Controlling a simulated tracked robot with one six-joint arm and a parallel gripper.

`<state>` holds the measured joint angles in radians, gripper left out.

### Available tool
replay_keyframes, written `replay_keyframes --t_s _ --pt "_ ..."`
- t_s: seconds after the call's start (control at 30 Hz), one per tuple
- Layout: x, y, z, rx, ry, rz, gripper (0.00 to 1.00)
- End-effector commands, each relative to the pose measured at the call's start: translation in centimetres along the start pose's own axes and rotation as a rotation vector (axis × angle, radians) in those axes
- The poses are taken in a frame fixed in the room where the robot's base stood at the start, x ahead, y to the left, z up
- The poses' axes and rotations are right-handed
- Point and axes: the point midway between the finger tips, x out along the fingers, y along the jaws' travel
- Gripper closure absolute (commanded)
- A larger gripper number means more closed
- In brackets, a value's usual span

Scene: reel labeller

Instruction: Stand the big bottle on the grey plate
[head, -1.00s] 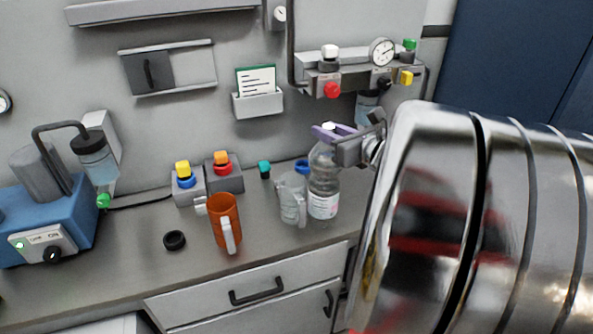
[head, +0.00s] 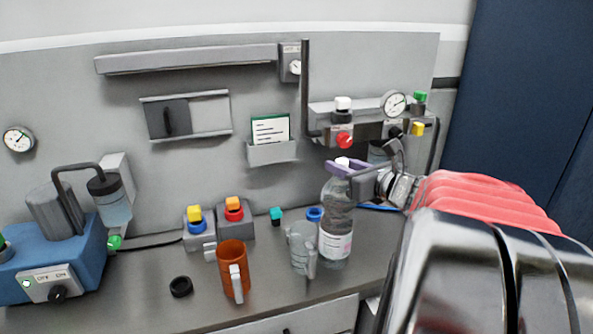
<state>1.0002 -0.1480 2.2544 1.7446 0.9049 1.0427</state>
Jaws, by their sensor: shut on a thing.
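The big bottle (head: 336,221) is clear plastic with a white cap and a pale label. It is upright at the right of the bench, just right of a clear jug. My gripper (head: 341,168) is shut on the bottle's neck, its purple fingers just below the cap. I cannot tell whether the bottle's base touches the bench. I cannot make out a grey plate for certain in the head view.
The clear jug (head: 302,247) stands close to the bottle's left. An orange mug (head: 233,269) and a black ring (head: 181,287) are further left on the bench (head: 200,314). Button boxes (head: 236,220) stand behind. A valve panel (head: 363,113) is on the wall above the bottle.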

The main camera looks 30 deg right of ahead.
Motion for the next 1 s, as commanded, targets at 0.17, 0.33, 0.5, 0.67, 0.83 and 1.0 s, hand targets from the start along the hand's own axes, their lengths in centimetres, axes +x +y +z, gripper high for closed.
replay_keyframes --t_s 0.17,0.33,0.5,0.67,0.83,1.0 --pt "-0.8 0.0 3.9 -0.008 -0.01 -0.001 1.0" --pt "-1.5 0.0 7.2 -0.007 -0.009 -0.001 1.0" --pt "-2.1 0.0 10.2 -0.007 -0.008 -0.001 1.0" --pt "-2.5 0.0 12.3 -0.004 -0.008 -0.001 1.0" --pt "-2.8 0.0 13.6 -0.003 -0.007 -0.001 1.0" --pt "-2.9 0.0 13.9 -0.002 -0.006 -0.001 1.0"
